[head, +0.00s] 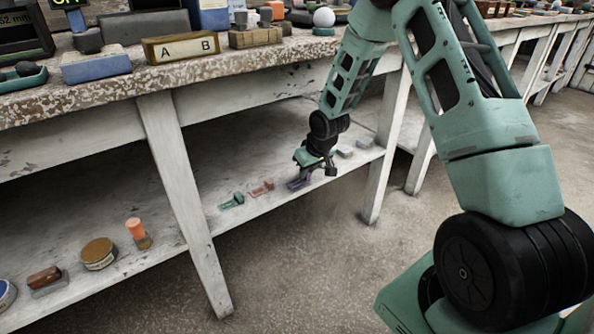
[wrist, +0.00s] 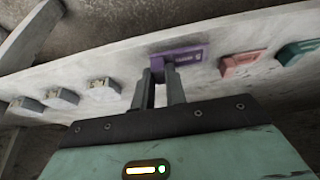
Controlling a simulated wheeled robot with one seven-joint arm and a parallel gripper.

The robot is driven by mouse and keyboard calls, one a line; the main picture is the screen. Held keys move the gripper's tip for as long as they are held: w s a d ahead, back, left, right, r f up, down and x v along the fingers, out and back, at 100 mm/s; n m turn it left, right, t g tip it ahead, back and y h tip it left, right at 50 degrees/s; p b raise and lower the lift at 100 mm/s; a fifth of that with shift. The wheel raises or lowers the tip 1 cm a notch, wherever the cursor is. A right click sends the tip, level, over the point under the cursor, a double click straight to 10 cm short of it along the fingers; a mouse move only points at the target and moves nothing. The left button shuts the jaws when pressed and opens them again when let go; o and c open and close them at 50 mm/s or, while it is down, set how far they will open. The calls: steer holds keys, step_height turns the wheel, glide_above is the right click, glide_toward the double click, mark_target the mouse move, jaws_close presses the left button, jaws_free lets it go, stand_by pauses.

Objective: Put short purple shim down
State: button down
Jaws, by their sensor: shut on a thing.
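The short purple shim (head: 298,182) is at the front edge of the low shelf in the head view, in line with the other shims. It also shows in the wrist view (wrist: 182,56), at the tips of my gripper's fingers. My gripper (head: 318,167) reaches down to the shelf and is shut on the purple shim. In the wrist view the two fingers (wrist: 159,74) are close together at its near end. Whether the shim rests on the shelf or hangs just above it, I cannot tell.
On the low shelf (head: 190,265), a pink shim (head: 261,188) and a green shim (head: 232,201) lie left of the purple one. Small grey blocks (head: 344,151) lie to its right. A table leg (head: 186,200) stands further left. The cluttered tabletop (head: 130,85) overhangs the shelf.

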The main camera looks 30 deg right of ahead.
steer(key=shift+w, duration=0.7)
steer(key=w+b, duration=0.1)
steer(key=w, duration=0.3)
steer(key=shift+a+f, duration=0.1)
steer(key=shift+s+f+b, duration=0.15)
steer(key=shift+f+b, duration=0.45)
steer(key=shift+f, duration=0.15)
steer(key=shift+r, duration=0.1)
steer(key=c, duration=1.4)
jaws_free()
steer(key=shift+c, duration=0.2)
